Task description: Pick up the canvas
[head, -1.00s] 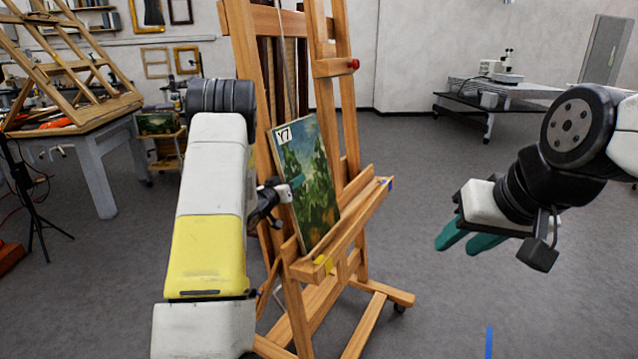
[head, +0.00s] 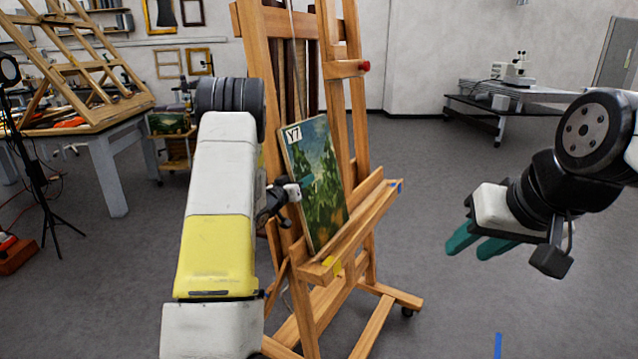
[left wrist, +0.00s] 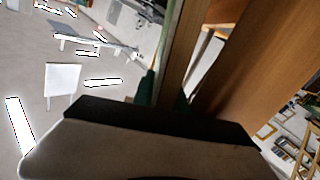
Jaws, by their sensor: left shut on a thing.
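The canvas (head: 326,205) is a green and blue painting with a white "Y7" label in its top left corner. It leans upright on the wooden easel (head: 354,240), its lower edge at the ledge. My left gripper (head: 304,184) is at the canvas's left edge, about mid-height, shut on it. One teal finger shows in front of the painted face; the other is hidden behind it. In the left wrist view, the fingers are mostly hidden behind the gripper body. My right gripper (head: 480,243) is empty, out to the right of the easel, its two teal fingers apart.
A grey table (head: 110,165) with a wooden frame on it stands at the back left. A black tripod (head: 42,180) is in front of it. A low bench (head: 500,108) with a microscope is at the back right.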

